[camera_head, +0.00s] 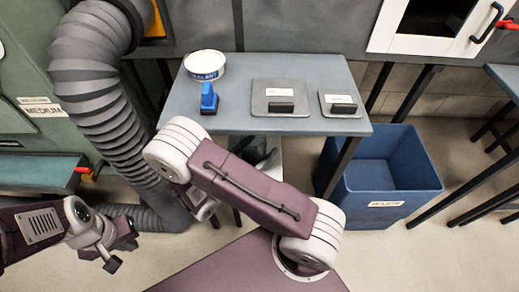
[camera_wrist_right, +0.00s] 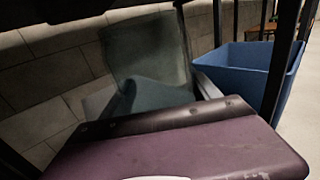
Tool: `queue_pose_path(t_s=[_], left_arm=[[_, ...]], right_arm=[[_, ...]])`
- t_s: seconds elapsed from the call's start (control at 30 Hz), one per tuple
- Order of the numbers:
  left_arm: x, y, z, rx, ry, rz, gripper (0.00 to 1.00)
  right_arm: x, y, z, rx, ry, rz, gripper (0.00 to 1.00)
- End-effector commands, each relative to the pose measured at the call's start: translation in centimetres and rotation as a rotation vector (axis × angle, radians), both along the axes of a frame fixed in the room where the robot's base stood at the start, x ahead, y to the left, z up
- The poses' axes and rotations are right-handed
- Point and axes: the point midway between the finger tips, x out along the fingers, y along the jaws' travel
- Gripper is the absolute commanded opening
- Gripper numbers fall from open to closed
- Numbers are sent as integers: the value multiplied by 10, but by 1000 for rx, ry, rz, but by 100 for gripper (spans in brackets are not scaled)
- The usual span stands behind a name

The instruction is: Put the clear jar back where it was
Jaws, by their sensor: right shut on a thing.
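A see-through grey-green shape (camera_wrist_right: 148,48), which looks like the clear jar, stands close up in the right wrist view. The stone-tile wall shows dimly through it. My right gripper's fingers do not show clearly. In the head view my right arm folds across the front of the table, and its own links hide its gripper. My left gripper (camera_head: 112,258) hangs empty at the lower left, its fingers apart, well away from the table.
The grey-blue table (camera_head: 330,82) holds a white labelled tub (camera_head: 204,66), a blue-handled item (camera_head: 208,98) and two grey plates (camera_head: 281,98) (camera_head: 341,105) with dark blocks. A blue bin (camera_head: 395,180) stands right of it, also in the wrist view (camera_wrist_right: 240,65). A ribbed duct (camera_head: 95,100) runs down the left.

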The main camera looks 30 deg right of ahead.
Motion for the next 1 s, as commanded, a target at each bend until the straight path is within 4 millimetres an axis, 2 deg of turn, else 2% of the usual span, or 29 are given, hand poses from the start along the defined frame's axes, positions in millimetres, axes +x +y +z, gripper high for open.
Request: queue_pose_path(t_s=[0.1,0.13,0.2,0.6,0.77,1.0], left_arm=[[0,0,-1,0,0,0,0],[0,0,-1,0,0,0,0],[0,0,-1,0,0,0,0],[0,0,3,0,0,0,0],[0,0,19,0,0,0,0],[0,0,39,0,0,0,0]], right_arm=[[0,0,-3,-1,0,0,25],[0,0,-3,0,0,0,73],[0,0,-3,0,0,0,92],[0,3,2,0,0,2,92],[-9,28,5,0,-1,5,92],[-27,76,5,0,-1,5,92]])
